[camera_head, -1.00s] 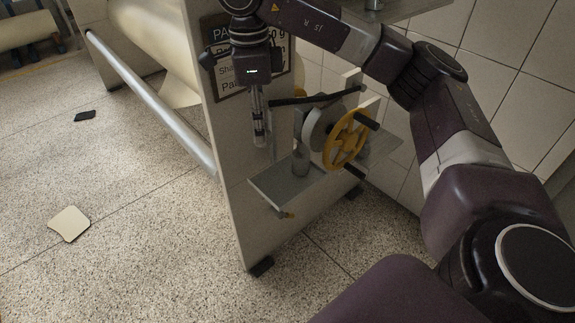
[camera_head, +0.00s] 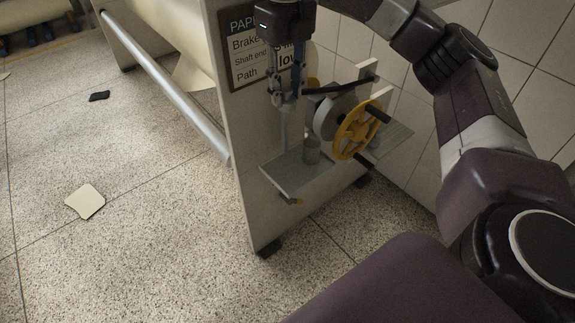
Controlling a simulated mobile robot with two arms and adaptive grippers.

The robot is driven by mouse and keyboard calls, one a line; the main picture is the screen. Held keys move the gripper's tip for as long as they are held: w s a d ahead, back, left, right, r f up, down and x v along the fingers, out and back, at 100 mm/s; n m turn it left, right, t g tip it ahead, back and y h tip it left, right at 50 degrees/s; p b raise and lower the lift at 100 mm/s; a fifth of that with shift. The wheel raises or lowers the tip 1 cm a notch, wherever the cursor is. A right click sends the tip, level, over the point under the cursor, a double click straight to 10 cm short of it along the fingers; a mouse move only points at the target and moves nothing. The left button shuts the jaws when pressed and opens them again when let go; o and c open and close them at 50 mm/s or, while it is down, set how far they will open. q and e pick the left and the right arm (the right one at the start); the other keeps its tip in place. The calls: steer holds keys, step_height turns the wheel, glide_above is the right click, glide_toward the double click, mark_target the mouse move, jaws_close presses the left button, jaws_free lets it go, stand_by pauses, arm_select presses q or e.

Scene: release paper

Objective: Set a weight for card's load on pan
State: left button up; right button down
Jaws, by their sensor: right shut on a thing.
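The card (camera_head: 247,50) is a framed sign on the side panel of the stand. It reads "Brake", "Shaft end" and "Path", and my right arm covers part of it. The pan appears to be the flat grey metal plate (camera_head: 283,178) low on the panel. A grey cylinder (camera_head: 311,150), apparently a weight, stands upright on it. My right gripper (camera_head: 289,99) points down above the plate, left of the cylinder and apart from it. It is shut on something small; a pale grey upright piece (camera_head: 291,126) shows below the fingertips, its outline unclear. My left gripper is out of view.
A yellow handwheel (camera_head: 357,129) and a dark lever (camera_head: 341,86) sit right of the gripper, close to the plate. A paper roll (camera_head: 172,25) and a long bar (camera_head: 166,88) are at left. A cream sheet (camera_head: 86,201) and a black object (camera_head: 99,96) lie on the floor.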

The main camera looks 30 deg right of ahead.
arm_select(q)
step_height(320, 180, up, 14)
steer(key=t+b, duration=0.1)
steer(key=b, duration=0.4)
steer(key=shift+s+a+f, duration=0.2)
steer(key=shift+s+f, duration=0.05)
arm_select(e)
steer(key=shift+f, duration=11.35)
steer(key=shift+f, duration=0.1)
steer(key=c, duration=1.5)
jaws_free()
